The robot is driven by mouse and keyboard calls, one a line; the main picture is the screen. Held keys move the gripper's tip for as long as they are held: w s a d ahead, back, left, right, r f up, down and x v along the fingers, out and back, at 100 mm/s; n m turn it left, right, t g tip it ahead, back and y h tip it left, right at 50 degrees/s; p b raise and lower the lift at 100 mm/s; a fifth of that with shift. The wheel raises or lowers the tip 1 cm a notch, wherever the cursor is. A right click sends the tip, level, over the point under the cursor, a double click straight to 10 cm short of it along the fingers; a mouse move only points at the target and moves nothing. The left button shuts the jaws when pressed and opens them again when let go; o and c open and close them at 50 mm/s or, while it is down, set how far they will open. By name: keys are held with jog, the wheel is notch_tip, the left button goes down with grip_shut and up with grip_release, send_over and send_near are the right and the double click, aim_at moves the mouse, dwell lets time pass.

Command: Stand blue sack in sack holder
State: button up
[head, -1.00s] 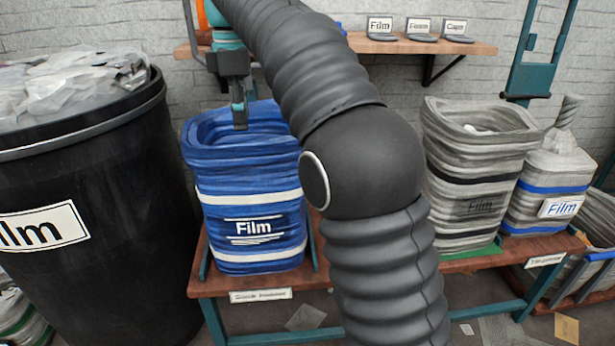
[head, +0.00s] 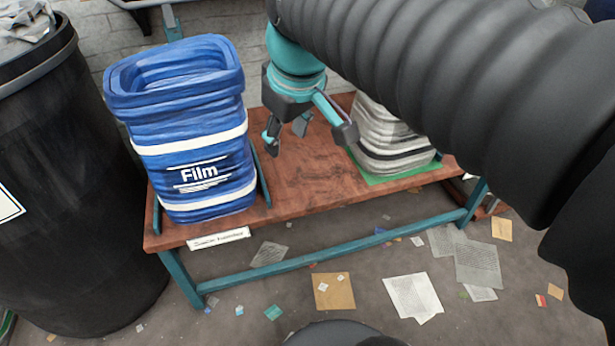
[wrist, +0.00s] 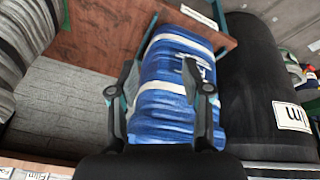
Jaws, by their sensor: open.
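The blue sack (head: 185,135), with white bands and a "Film" label, stands upright with its mouth open at the left end of the brown bench. It sits between the teal side posts of the sack holder (head: 262,180); its base looks level on the bench top. My gripper (head: 307,136) is open and empty, apart from the sack and to its right in the head view, above the bench. In the wrist view the blue sack (wrist: 165,115) shows beyond and between the spread fingers of my gripper (wrist: 160,90). The holder's far side is mostly hidden by the sack.
A grey sack (head: 390,140) stands on a green mat to the right, partly hidden by my arm. A big black bin (head: 70,190) stands close left of the bench (head: 310,185). Bare bench top lies between the sacks. Paper scraps (head: 412,295) litter the floor.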

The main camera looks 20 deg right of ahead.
jog(key=s+d+f+m+t, duration=0.1)
jog(key=s+d+f+m, duration=0.2)
jog(key=s+f, duration=0.6)
jog(key=shift+f+m, duration=0.65)
jog(key=shift+m, duration=0.35)
